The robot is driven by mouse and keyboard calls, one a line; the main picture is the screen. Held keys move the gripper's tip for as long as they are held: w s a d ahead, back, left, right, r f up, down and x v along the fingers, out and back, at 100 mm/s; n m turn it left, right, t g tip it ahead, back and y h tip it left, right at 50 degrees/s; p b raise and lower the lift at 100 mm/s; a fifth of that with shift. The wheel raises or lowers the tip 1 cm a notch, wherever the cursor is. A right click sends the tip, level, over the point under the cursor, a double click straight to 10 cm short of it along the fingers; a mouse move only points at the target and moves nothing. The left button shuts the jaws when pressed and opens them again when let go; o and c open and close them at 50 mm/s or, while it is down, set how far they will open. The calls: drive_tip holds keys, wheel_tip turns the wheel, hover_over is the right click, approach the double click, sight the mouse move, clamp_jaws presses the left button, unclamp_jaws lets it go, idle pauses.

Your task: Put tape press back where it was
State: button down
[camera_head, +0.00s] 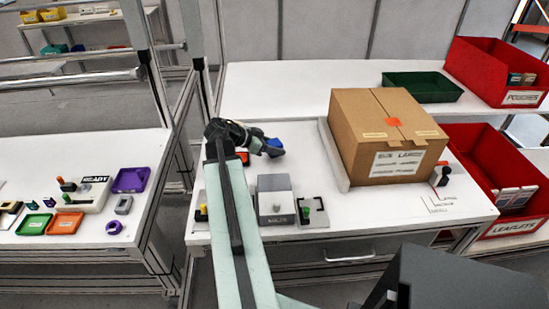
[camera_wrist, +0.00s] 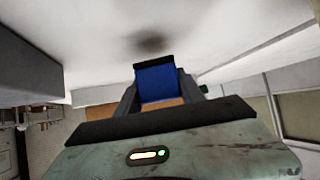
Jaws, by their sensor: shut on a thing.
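My gripper (camera_head: 262,147) reaches over the middle of the white bench and is shut on a blue block (camera_head: 275,148). I take this block to be the tape press, though no label on it shows. In the wrist view the blue block (camera_wrist: 157,83) sits between the two dark fingers, with an orange-brown part at its near end. The arm and gripper hide part of it in the head view. The block appears above the bench top, but its exact height is hard to tell. Outline marks with small lettering (camera_head: 445,203) show at the bench's right front.
A cardboard box (camera_head: 385,139) stands right of my gripper. A grey block (camera_head: 275,203) and a small fixture with a green knob (camera_head: 311,212) stand in front. A black-handled thing (camera_head: 439,178) is near the outline marks. Red bins (camera_head: 473,165) stand at the right.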

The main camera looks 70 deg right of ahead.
wheel_tip(320, 180, down, 3)
drive_tip(key=shift+r+b, duration=0.1)
drive_tip(key=shift+b, duration=0.65)
drive_tip(key=shift+r, duration=0.2)
drive_tip(key=shift+f, duration=0.1)
drive_tip(key=c, duration=1.1)
unclamp_jaws()
drive_tip(key=shift+f, duration=0.15)
drive_tip(key=shift+c, duration=0.2)
drive_tip(key=o, duration=0.4)
